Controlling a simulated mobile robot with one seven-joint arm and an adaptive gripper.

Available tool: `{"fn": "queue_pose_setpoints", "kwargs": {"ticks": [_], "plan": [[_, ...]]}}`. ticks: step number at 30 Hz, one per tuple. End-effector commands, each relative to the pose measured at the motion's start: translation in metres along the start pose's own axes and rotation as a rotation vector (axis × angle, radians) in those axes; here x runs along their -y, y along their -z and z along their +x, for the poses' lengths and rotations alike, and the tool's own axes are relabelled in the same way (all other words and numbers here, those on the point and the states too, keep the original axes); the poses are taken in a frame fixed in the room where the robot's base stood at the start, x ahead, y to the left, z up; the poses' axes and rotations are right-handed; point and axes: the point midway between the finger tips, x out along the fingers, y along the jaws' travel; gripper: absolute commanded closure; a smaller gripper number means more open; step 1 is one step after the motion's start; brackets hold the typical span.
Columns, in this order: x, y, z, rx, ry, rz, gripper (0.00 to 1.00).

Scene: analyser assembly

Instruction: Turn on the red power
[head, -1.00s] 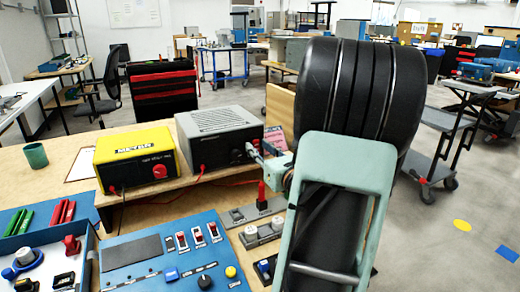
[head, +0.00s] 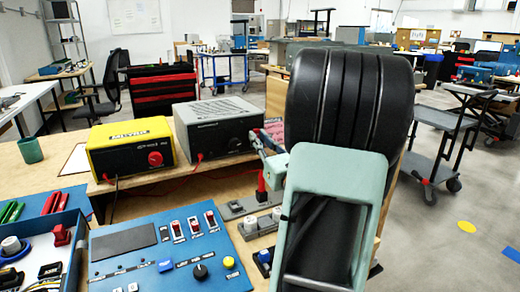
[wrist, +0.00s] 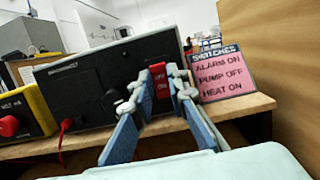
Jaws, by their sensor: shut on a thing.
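The dark grey power box (head: 215,130) stands on the raised wooden shelf in the head view. In the wrist view its black front (wrist: 85,95) carries a red switch (wrist: 158,72) near the right edge. My gripper (wrist: 161,76) is at that front, with a fingertip on each side of the red switch, closed on it.
A yellow box (head: 128,147) with a red knob stands left. A pink switches card (wrist: 222,75) stands right, reading alarm on, pump off, heat on. A blue control panel (head: 165,255) and an upright red lever (head: 262,188) are in front. Red cables run along the shelf.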

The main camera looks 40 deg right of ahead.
Motion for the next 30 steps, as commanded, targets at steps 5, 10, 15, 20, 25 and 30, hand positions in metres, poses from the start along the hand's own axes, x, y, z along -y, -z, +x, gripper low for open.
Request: {"fn": "queue_pose_setpoints", "kwargs": {"ticks": [5, 10, 15, 20, 25, 30], "plan": [[0.0000, 0.0027, -0.0008, 0.032, 0.000, -0.001, 1.00], [0.0003, 0.0009, -0.0006, 0.036, 0.001, -0.001, 1.00], [0.0002, 0.0009, -0.0007, 0.035, 0.000, -0.001, 1.00], [0.0002, 0.0009, -0.0006, 0.035, 0.000, -0.001, 0.68], [0.0001, 0.0009, -0.0006, 0.036, 0.000, -0.001, 0.68], [0.0003, 0.0011, -0.0041, 0.035, 0.000, -0.001, 0.68]]}}
